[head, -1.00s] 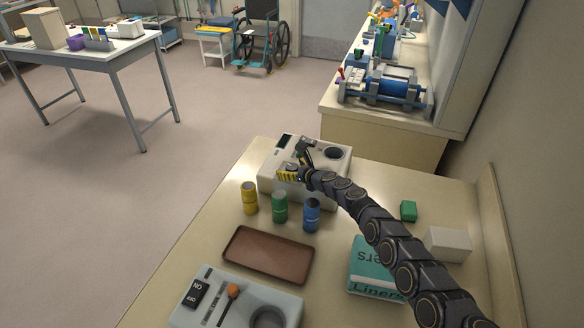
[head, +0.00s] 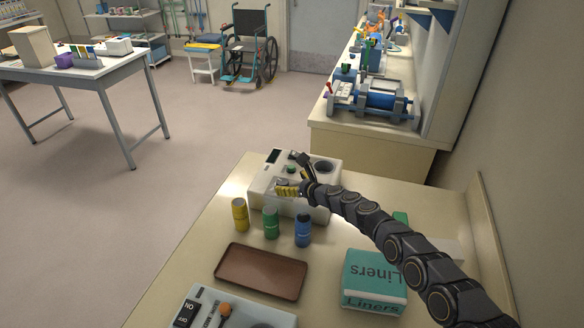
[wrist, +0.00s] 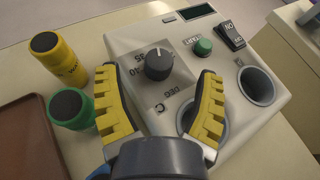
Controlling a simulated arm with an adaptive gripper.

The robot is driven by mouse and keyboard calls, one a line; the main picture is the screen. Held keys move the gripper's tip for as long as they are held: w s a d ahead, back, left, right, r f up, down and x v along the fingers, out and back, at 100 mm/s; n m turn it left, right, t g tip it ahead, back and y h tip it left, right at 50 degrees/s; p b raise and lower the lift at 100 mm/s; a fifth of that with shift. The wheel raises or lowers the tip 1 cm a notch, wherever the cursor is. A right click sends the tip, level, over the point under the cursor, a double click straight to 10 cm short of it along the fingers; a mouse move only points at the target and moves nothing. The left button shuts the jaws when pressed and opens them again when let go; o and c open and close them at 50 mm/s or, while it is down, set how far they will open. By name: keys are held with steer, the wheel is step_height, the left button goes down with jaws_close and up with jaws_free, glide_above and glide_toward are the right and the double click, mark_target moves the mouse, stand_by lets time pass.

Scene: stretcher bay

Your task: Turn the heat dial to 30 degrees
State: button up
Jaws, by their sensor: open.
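The heat dial (wrist: 159,64) is a dark grey round knob on the white heater unit (wrist: 135,40), marked "DEG C". In the wrist view, 35 and 40 show at its left; its exact setting is too small to read. My gripper (wrist: 157,77) is open, with one yellow ribbed finger on each side of the dial and gaps between; neither finger visibly touches it. In the head view my gripper (head: 294,176) is over the unit (head: 262,182), and it hides the dial there.
On the unit are a green button (wrist: 203,46), a rocker switch (wrist: 231,36) and round wells (wrist: 257,86). Yellow (head: 240,215), green (head: 271,223) and blue (head: 303,230) bottles stand in front of it. A brown tray (head: 262,271) and liners box (head: 375,279) lie nearer.

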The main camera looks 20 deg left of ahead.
steer(key=shift+r, duration=2.65)
